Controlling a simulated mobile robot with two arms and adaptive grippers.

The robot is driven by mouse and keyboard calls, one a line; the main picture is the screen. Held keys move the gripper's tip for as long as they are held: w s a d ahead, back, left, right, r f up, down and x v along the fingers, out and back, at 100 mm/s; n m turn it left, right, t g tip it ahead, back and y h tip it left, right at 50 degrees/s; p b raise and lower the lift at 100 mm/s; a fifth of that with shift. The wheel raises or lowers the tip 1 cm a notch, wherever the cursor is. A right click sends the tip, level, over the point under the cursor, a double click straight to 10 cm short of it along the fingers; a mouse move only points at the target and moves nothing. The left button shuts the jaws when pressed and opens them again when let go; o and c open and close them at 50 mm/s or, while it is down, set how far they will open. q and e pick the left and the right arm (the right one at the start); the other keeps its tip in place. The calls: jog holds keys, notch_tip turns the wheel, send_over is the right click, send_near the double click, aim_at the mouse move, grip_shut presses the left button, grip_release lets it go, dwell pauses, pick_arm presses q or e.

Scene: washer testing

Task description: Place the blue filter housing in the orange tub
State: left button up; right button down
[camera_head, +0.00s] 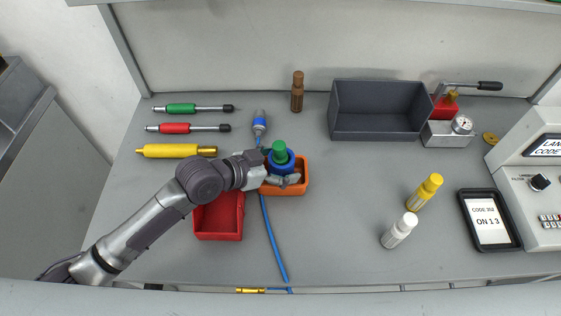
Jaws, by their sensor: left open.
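The blue filter housing (289,163), with a green top, stands upright at the orange tub (301,187). Its lower part is hidden, so I cannot tell whether it rests on the tub's floor. My left gripper (286,180) is open, with its fingers low over the tub, right at the near side of the housing. I cannot tell whether a finger touches it. The gripper and wrist cover the tub's left part. My right gripper is not in view.
A red bin (218,218) stands just left of the tub, partly under my left arm. A blue hose (268,228) runs nearby. A grey bin (380,112) stands at the back. Yellow (425,192) and white (399,230) bottles stand right. The table's middle is clear.

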pick_arm(q)
jog(key=shift+r, duration=0.15)
jog(key=b+v, duration=0.1)
jog(key=v, duration=1.1)
